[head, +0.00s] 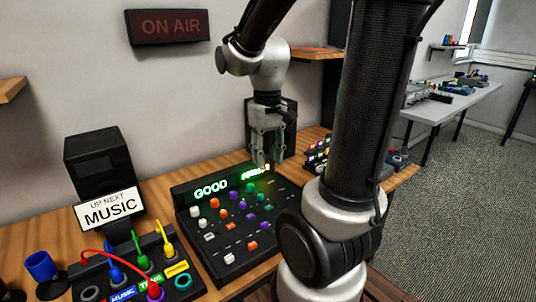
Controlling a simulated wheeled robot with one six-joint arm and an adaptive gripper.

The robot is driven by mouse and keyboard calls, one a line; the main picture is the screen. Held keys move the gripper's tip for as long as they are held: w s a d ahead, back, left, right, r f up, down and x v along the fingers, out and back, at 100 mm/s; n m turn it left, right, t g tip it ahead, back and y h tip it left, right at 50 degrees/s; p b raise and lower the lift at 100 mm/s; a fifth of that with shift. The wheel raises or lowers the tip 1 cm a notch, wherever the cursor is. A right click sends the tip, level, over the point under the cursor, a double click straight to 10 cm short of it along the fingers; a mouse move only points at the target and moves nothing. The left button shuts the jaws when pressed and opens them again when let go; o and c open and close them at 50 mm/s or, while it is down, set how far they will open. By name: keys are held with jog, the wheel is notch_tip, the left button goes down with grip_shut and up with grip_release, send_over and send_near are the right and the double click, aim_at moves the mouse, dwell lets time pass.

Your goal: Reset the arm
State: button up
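My gripper (267,148) hangs pointing down above the back right part of the black control panel (185,205). Its grey fingers are small in the picture, and I cannot tell whether they are apart or together. No held object is visible. My arm comes down from the top of the picture, and a large black link with a pale joint stands in front on the right. The patch board (107,270) with blue, green, yellow and red cables and plugs lies at the lower left, clear of my gripper.
A black speaker (97,160) stands behind a "MUSIC" sign (109,212) on the wooden desk. A blue cup (40,266) is at the left. An unlit "ON AIR" sign (168,26) hangs on the wall. A grey table (450,108) stands far right beyond open carpet.

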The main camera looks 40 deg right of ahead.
dwell(0.4)
jog(key=s+a+r+n+t, duration=0.1)
jog(key=s+a+r+t, duration=0.1)
jog(key=s+r+t, duration=0.2)
jog(key=s+r, duration=0.3)
jog(key=shift+s+r+n+t, duration=0.3)
jog(key=shift+s+r, duration=0.05)
dwell(2.0)
